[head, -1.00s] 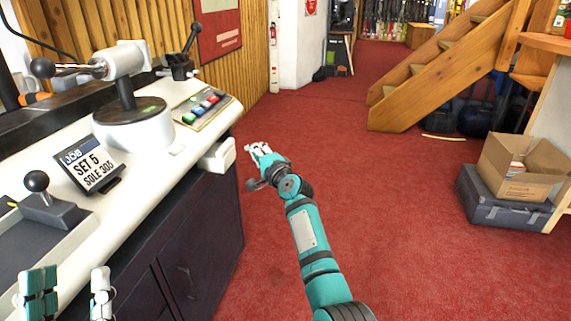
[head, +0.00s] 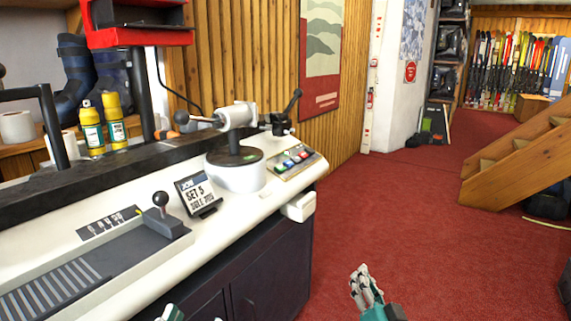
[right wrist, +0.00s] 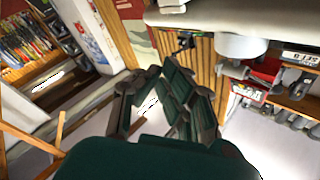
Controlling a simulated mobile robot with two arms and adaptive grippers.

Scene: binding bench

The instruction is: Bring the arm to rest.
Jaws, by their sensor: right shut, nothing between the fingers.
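My right gripper (head: 366,283) is at the bottom of the head view, right of the bench and over the red floor. Its fingers are together with nothing between them. In the right wrist view the same gripper (right wrist: 162,100) shows its dark green fingers, with no object held. My left gripper (head: 194,317) only just shows at the bottom edge of the head view. Its two fingertips stand apart, and the rest of it is cut off.
The white bench (head: 235,220) runs along the left, with a lever slide (head: 160,212), a small sign (head: 196,194), a clamp device (head: 237,168) and a button panel (head: 297,163). Wooden stairs (head: 520,160) stand at the right. The red floor (head: 410,215) between is clear.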

